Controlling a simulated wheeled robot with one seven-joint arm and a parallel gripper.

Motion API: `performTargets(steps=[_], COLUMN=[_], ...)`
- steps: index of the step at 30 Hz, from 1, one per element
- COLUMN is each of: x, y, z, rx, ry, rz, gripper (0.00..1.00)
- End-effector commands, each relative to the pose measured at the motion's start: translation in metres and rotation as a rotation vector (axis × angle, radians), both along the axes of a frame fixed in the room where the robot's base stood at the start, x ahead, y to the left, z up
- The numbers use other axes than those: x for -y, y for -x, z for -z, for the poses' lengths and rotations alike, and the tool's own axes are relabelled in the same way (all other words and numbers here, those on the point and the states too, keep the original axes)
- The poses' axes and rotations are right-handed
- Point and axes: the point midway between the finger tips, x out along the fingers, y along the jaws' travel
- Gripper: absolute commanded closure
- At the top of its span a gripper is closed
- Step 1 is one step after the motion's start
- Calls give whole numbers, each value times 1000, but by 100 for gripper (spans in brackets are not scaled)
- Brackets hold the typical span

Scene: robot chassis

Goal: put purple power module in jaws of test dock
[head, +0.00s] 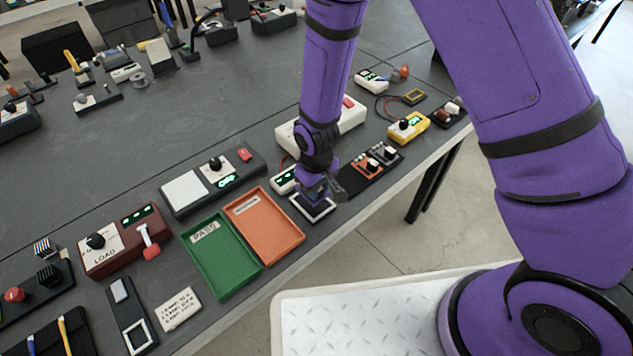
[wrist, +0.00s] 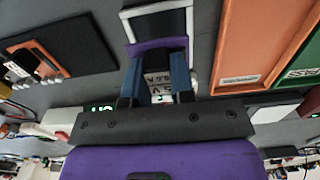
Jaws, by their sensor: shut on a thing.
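My gripper (head: 322,190) is low over the table's front part, above a dark pad with a white square outline (head: 313,207). In the wrist view my two blue-grey fingers (wrist: 156,85) are shut on the purple power module (wrist: 157,46). Its purple part spans between the fingertips, and a white label reading about 5 V, 0.6 A shows between the fingers. The white outline (wrist: 126,22) lies just beyond the module. I cannot tell whether the module touches the pad. In the head view the gripper mostly hides the module. I cannot tell surely which device is the test dock.
An orange tray (head: 283,240) and a green tray (head: 222,278) lie left of my gripper. A dark board with orange parts (head: 371,166) is close on the right. A small white device with a green display (head: 283,181) and a long white box (head: 350,121) stand behind.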

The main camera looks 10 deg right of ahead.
Motion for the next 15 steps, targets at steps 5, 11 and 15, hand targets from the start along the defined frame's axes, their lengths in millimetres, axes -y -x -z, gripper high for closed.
performTargets(steps=[5,11,15], x=[0,0,0], y=[0,0,0], z=[16,28,32], rx=[-1,-1,0], ry=[1,1,0], rz=[0,0,0], gripper=[100,100,100])
